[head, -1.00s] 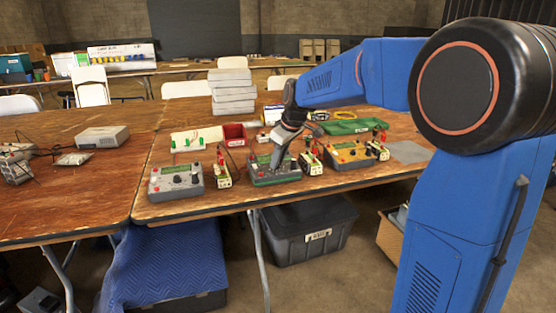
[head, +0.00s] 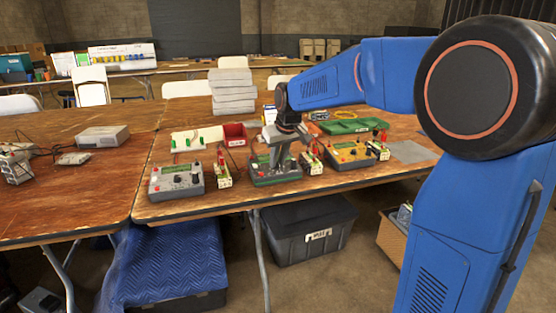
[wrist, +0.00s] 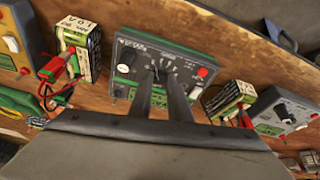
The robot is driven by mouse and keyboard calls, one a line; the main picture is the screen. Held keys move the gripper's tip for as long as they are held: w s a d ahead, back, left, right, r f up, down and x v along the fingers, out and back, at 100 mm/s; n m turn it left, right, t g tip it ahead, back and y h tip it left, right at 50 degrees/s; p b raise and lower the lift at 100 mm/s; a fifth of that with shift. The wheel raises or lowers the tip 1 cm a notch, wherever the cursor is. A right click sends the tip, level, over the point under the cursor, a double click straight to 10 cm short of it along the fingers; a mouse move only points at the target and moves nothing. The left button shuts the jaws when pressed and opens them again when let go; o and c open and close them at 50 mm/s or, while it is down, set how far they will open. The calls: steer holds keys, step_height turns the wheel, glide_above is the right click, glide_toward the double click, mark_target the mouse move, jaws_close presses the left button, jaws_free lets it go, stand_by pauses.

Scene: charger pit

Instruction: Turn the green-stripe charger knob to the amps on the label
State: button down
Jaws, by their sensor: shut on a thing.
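The green-stripe charger (head: 277,180) sits near the table's front edge, between a grey charger and an orange one. In the wrist view, the charger (wrist: 142,54) has a dark face with a green edge, a white round part and a red one. My gripper (wrist: 163,77) reaches down to a small dark knob at the middle of that face and is shut on it. The fingers hide most of the knob, so its pointer setting cannot be read. In the head view my gripper (head: 280,166) stands over the charger and covers part of its face.
Batteries with red clamps stand beside the charger, one on the left (head: 223,175) and one on the right (head: 311,161). The grey charger (head: 176,183) is at the left, the orange charger (head: 350,156) at the right. A red bin (head: 235,131) and a green tray (head: 352,127) lie behind.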

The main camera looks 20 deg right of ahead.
steer(key=shift+m, duration=0.4)
steer(key=c, duration=1.7)
jaws_free()
steer(key=shift+o, duration=0.2)
steer(key=shift+r, duration=0.15)
steer(key=a+v, duration=0.1)
steer(key=v, duration=1.6)
steer(key=shift+d, duration=0.45)
steer(key=shift+s, duration=0.15)
steer(key=s+d+f, duration=0.1)
steer(key=s+f, duration=0.6)
steer(key=s, duration=0.4)
steer(key=s+d+f+m, duration=0.1)
steer(key=s+d+f, duration=0.1)
steer(key=s+f, duration=0.5)
steer(key=s+d+f, duration=0.2)
steer(key=s+f, duration=0.6)
steer(key=s, duration=0.8)
steer(key=shift+m+h, duration=0.3)
steer(key=shift+m, duration=0.1)
